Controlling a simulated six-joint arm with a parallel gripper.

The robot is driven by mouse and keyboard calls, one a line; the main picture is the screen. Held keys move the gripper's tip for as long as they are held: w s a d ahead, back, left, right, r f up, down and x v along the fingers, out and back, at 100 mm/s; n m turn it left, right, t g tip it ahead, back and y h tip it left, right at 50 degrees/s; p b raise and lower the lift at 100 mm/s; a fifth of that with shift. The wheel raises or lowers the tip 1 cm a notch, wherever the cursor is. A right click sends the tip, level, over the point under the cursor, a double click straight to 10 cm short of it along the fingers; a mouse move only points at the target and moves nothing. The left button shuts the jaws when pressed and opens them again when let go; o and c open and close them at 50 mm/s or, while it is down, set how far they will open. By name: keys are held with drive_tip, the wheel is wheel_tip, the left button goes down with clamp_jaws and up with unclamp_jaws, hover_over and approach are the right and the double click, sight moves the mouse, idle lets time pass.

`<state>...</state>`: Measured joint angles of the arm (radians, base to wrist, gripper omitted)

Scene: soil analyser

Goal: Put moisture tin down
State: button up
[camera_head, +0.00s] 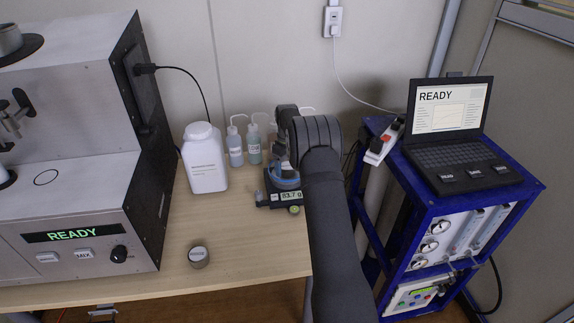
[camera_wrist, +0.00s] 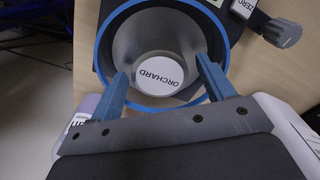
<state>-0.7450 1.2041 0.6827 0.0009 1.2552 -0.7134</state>
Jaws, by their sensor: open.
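A moisture tin (camera_wrist: 160,74) with a white lid marked ORCHARD shows in the wrist view. It sits inside the blue-rimmed round pan of the balance (camera_wrist: 240,30). My gripper (camera_wrist: 164,66) is open, with one blue finger on each side of the tin. I cannot tell whether the fingers touch it. In the head view my arm hides the tin and most of my gripper. The balance (camera_head: 283,202) there reads 83.7 g.
Another small tin (camera_head: 199,258) stands at the table's front. A white jug (camera_head: 205,165) and wash bottles (camera_head: 235,148) stand behind and left of the balance. The analyser (camera_head: 90,190) reads READY at left; a blue cart (camera_head: 440,215) with a laptop (camera_head: 455,150) stands at right.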

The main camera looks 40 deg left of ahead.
wheel_tip(320, 180, up, 12)
idle(0.4)
wheel_tip(320, 180, down, 12)
drive_tip(key=shift+f, duration=0.25)
drive_tip(key=shift+r, duration=2.25)
